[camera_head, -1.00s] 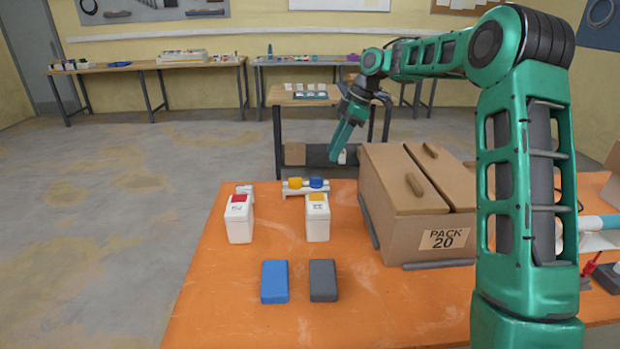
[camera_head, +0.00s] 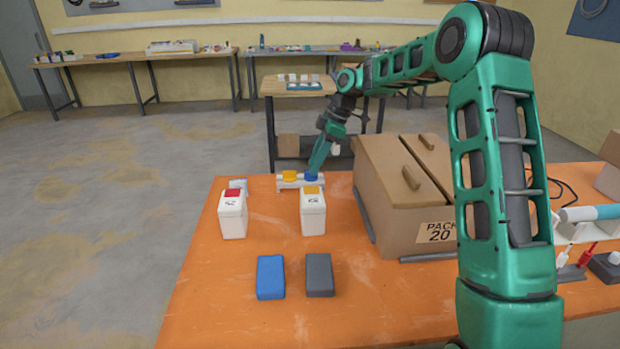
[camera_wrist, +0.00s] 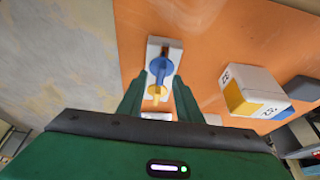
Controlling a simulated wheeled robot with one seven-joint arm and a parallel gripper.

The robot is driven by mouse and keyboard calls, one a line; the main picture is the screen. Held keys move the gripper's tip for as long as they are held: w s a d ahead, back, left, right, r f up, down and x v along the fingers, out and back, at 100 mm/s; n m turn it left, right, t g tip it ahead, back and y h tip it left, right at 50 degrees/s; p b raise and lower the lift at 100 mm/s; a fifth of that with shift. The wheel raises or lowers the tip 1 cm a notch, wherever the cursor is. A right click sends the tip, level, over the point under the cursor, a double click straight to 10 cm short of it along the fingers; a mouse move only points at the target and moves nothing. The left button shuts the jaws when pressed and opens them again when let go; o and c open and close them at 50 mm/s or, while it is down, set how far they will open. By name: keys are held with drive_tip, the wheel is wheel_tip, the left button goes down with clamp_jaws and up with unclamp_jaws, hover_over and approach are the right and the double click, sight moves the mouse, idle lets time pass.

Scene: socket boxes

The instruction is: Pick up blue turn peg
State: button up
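The blue turn peg (camera_head: 311,178) sits on a white holder (camera_head: 288,184) at the far edge of the orange table, right of a yellow peg (camera_head: 290,175). In the wrist view the blue peg (camera_wrist: 158,67) lies in line with the opening between my fingertips, with the yellow peg (camera_wrist: 156,91) nearer to my palm. My gripper (camera_head: 314,169) reaches down at the blue peg; its two green fingers (camera_wrist: 158,78) are apart in the wrist view. I cannot tell whether they touch the peg.
A white box with a red top (camera_head: 232,213) and one with a yellow top (camera_head: 313,211) stand in front of the holder. A large cardboard box (camera_head: 393,215) stands to the right. A blue block (camera_head: 270,277) and a grey block (camera_head: 319,274) lie nearer.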

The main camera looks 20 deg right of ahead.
drive_tip(key=shift+x, duration=1)
clamp_jaws()
